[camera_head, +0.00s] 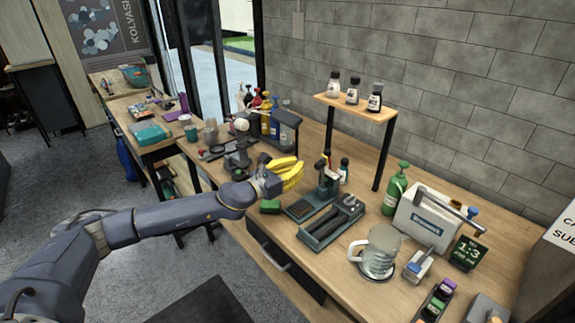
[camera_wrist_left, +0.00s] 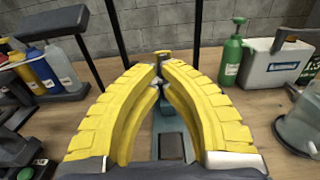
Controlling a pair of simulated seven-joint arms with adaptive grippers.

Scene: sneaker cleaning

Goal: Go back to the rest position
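My left arm comes in from the left in the head view. I see nothing held there. My right gripper is not in view.
A dark press-like stand (camera_head: 328,184) and a grey tray (camera_head: 330,222) are close to the gripper. A glass jug (camera_head: 381,250), green bottle (camera_head: 394,188) and white case (camera_head: 425,222) stand right. A raised shelf (camera_head: 355,106) holds small bottles. Open floor lies left.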

